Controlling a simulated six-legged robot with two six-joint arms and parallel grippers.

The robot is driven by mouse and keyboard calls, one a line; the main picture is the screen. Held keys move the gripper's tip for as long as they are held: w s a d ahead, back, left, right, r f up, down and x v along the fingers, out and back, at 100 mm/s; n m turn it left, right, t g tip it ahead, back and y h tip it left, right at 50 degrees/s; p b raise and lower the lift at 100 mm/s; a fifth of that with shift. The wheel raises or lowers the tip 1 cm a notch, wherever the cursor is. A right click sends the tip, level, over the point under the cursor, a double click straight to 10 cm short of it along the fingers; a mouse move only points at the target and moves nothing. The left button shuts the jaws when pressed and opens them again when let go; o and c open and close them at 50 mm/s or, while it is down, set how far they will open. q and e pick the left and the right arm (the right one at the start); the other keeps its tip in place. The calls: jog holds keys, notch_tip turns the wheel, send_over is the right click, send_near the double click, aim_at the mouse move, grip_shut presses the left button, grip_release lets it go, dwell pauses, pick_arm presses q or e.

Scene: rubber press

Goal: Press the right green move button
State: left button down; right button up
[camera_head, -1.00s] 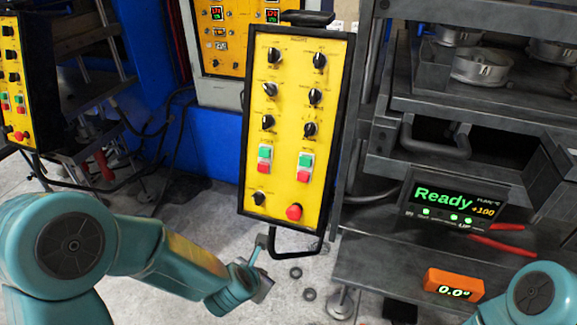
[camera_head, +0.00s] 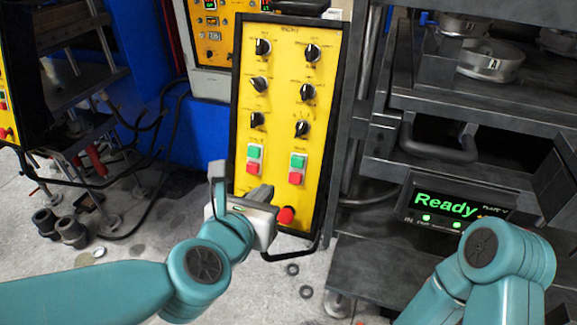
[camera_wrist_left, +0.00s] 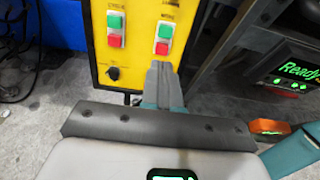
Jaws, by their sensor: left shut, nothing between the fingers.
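The yellow control panel (camera_head: 278,120) has two green-over-red button pairs in its lower half. The right green button (camera_head: 298,160) sits above a red button (camera_head: 295,177). In the left wrist view the right green button (camera_wrist_left: 165,31) shows just above and beyond the fingertips. My left gripper (camera_head: 264,191) is shut and empty, in front of the panel's lower part, below the button pairs. Its closed fingers (camera_wrist_left: 159,70) point up toward the right pair; whether they touch the panel cannot be told. My right arm shows at the lower right, but its gripper is out of view.
A red knob (camera_head: 286,215) sits low on the panel, close to my left gripper. A grey press rack with a "Ready" display (camera_head: 447,204) stands at the right. A second yellow panel (camera_head: 5,95) is at the left edge.

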pick_arm(q)
jog(key=shift+s+d+r, duration=0.1)
jog(key=shift+s+d, duration=0.2)
jog(key=shift+s, duration=0.05)
jog(key=shift+w, duration=0.1)
jog(key=shift+d, duration=0.1)
jog(key=p, duration=0.2)
send_near(296, 164)
jog(key=x, duration=0.7)
jog(key=shift+r, duration=0.1)
jog(key=shift+b, duration=0.3)
